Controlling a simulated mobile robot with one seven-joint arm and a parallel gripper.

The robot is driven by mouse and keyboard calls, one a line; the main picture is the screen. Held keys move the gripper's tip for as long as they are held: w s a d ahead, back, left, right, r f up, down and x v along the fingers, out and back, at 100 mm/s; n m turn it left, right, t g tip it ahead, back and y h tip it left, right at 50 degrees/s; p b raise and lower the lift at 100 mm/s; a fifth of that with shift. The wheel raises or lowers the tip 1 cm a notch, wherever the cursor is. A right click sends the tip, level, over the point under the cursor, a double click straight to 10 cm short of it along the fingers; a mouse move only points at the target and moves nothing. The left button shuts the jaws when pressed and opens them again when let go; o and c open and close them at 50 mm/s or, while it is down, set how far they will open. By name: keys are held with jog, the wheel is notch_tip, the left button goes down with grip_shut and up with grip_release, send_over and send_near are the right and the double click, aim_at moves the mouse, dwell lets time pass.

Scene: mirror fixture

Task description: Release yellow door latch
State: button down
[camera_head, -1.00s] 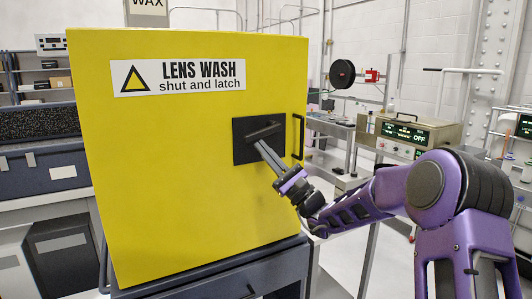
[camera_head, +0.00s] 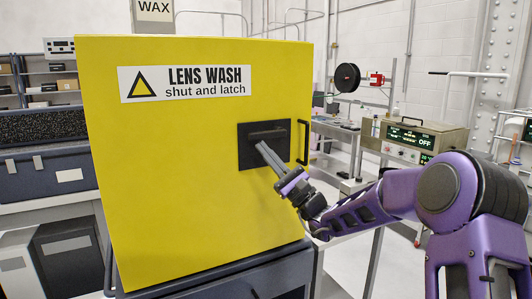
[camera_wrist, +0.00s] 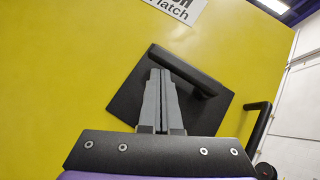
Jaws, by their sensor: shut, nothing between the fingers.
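The yellow door (camera_head: 170,200) labelled "LENS WASH shut and latch" is flush with its cabinet as far as I can see. Its black latch plate (camera_head: 246,158) bears a dark lever (camera_head: 267,134) lying roughly level. My gripper (camera_head: 261,146) points at the plate from the lower right, its fingers together. In the wrist view the grey fingertips (camera_wrist: 160,74) overlap the left end of the lever (camera_wrist: 190,76), with the plate (camera_wrist: 208,108) behind. I cannot tell whether they touch the lever. Nothing is between the fingers.
A black bar handle (camera_head: 304,142) stands at the door's right edge, also in the wrist view (camera_wrist: 258,128). A dark cart (camera_head: 215,282) bears the cabinet. A bench with an instrument (camera_head: 415,140) stands at the right back. A blue case (camera_head: 45,180) is at left.

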jog(key=shift+r, duration=0.15)
jog(key=v, duration=1.7)
jog(key=shift+f, duration=0.25)
jog(key=shift+s+d, duration=0.1)
jog(key=shift+s, duration=0.05)
